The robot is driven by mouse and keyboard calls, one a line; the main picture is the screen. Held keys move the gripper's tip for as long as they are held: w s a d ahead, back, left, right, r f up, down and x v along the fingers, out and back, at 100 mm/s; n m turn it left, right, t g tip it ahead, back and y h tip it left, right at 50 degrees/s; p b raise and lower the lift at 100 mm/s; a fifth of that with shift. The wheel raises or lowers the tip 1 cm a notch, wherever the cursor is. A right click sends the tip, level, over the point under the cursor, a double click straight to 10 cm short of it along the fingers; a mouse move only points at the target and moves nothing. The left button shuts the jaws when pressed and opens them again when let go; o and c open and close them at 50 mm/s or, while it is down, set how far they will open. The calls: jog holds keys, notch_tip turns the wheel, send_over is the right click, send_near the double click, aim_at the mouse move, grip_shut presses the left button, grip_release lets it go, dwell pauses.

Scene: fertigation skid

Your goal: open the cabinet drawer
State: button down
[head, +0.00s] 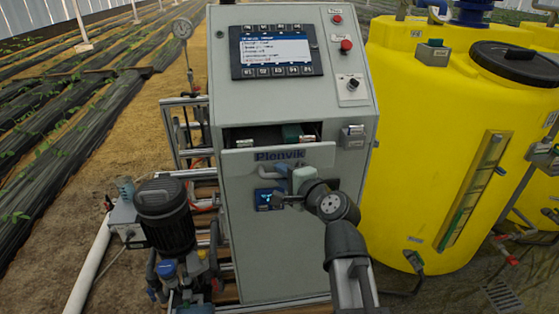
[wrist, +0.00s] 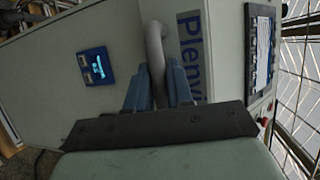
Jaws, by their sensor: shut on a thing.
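The grey cabinet (head: 288,245) stands in the middle of the head view. Its drawer front (head: 238,162) bears a blue "Plenvik" label and stands out from the cabinet, with a dark gap above it. Small items show in that gap. My gripper (head: 284,176) is at the drawer front from the lower right. In the wrist view, the blue fingers of my gripper (wrist: 157,78) are shut on the light grey bar handle (wrist: 156,45), one on each side. My gripper hides part of the handle in the head view.
A control panel with a screen (head: 275,48), a red button (head: 346,45) and a knob (head: 352,84) tops the cabinet. A small blue display (head: 264,199) sits below the drawer. A yellow tank (head: 415,150) stands close right; a dark pump motor (head: 165,215) stands left.

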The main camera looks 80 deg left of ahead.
jog(key=d, duration=0.7)
jog(key=c, duration=1.4)
grip_release()
jog(key=shift+r, duration=0.1)
